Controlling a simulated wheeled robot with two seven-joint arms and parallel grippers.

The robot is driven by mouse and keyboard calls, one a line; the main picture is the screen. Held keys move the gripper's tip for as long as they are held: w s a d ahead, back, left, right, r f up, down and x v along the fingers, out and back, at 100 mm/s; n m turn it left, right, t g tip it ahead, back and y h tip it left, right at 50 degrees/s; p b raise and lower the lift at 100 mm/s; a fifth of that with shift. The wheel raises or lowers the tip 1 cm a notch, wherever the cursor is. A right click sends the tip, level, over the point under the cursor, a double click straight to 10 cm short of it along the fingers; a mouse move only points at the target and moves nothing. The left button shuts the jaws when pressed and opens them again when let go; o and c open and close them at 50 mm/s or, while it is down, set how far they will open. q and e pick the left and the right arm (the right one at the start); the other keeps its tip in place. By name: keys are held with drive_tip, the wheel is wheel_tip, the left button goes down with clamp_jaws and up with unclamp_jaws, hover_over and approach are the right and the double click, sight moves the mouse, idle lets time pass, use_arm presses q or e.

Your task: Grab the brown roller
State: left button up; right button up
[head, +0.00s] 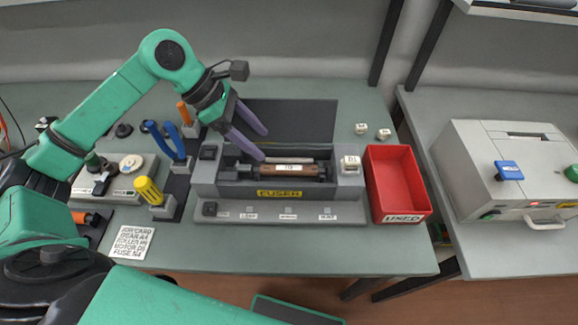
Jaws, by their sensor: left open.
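The brown roller (282,170) lies lengthwise in the open bay of the grey unit labelled FUSER (208,181). A white tag sits on the roller's middle. A thin pale pinkish rod (285,160) lies just behind it in the bay. My left gripper (262,146) reaches in from the upper left, its purple fingers spread open and empty. One fingertip is near the left end of the bay, close above the roller's left side; I cannot tell whether it touches anything. The other finger points out behind the unit. My right gripper is not in view.
A red bin marked USED (402,219) stands right of the fuser unit. Tools with blue (167,142), orange (185,114) and yellow (149,191) handles stand at left. A grey printer (500,165) sits on the right table.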

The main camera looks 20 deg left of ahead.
sight(285, 167)
use_arm(q)
drive_tip(key=p+x, duration=0.4)
drive_tip(key=x, duration=0.6)
drive_tip(key=shift+f, duration=0.6)
clamp_jaws()
